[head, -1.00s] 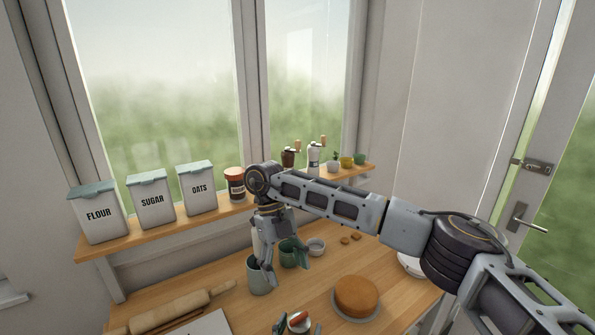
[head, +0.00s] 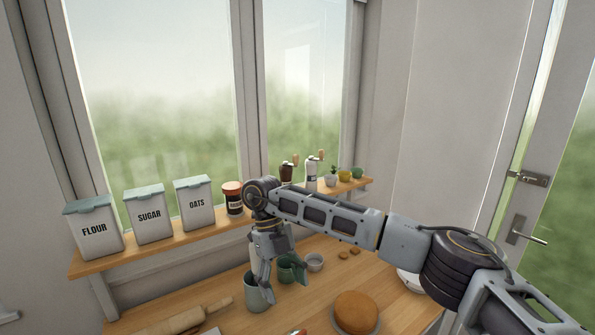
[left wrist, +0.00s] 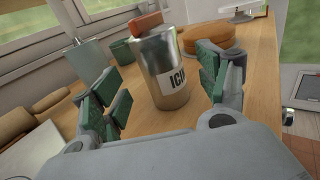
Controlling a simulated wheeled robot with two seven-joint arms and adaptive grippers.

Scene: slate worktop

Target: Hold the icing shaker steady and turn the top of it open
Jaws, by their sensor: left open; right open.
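The icing shaker (left wrist: 171,72) is a shiny metal cylinder with a pale label reading "ICI" and an orange-red top (left wrist: 147,25). In the left wrist view it stands upright on the wooden worktop. My left gripper (left wrist: 165,88) is open, with a green-padded finger on each side of the shaker and a visible gap on the left. In the head view the shaker is almost wholly below the bottom edge. My right gripper (head: 281,274) is open and empty, fingers pointing down, in front of the green cups and away from the shaker.
A pale green cup (head: 257,293) and a darker green cup (head: 287,262) stand around the right gripper in the picture. A cake (head: 356,309) is to the right and a rolling pin (head: 178,323) to the left. Lidded canisters (head: 148,220) line the shelf behind.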

